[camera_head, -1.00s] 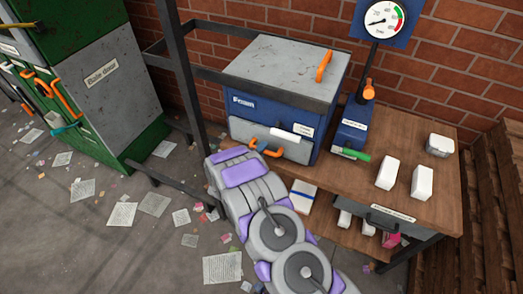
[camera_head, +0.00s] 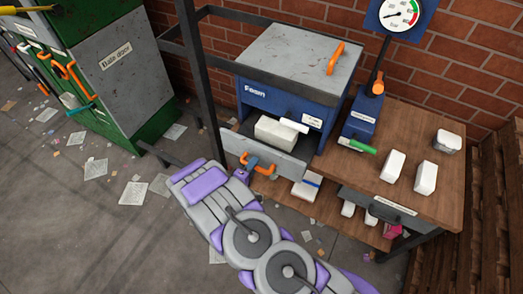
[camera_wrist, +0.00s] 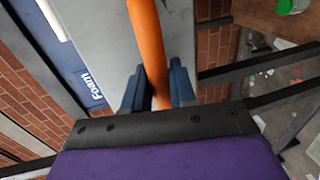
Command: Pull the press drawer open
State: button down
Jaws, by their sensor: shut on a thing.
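The press is a blue box labelled "Foam" (camera_head: 285,95) with a grey lid, standing on the wooden bench. Its grey drawer (camera_head: 290,165) is slid out toward me, and a white block (camera_head: 276,132) lies inside. The orange drawer handle (camera_head: 262,166) is on the drawer front. My gripper (camera_head: 250,168) is at this handle. In the wrist view, the blue fingers of my gripper (camera_wrist: 158,88) are shut on the orange handle (camera_wrist: 148,45), one on each side. My arm partly hides the area below the drawer.
White blocks (camera_head: 393,165) and a gauge on a post (camera_head: 398,14) stand on the bench (camera_head: 420,135). A dark frame post (camera_head: 198,80) rises left of the press. A green machine (camera_head: 100,70) stands farther left. Papers litter the floor.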

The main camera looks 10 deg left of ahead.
jog(key=f+v, duration=0.1)
jog(key=v, duration=0.6)
jog(key=shift+s+a+f, duration=0.25)
jog(key=shift+s+f, duration=0.1)
jog(key=shift+s, duration=0.15)
jog(key=c, duration=1.3)
grip_release()
jog(key=shift+o, duration=1.2)
jog(key=shift+w+a, duration=0.1)
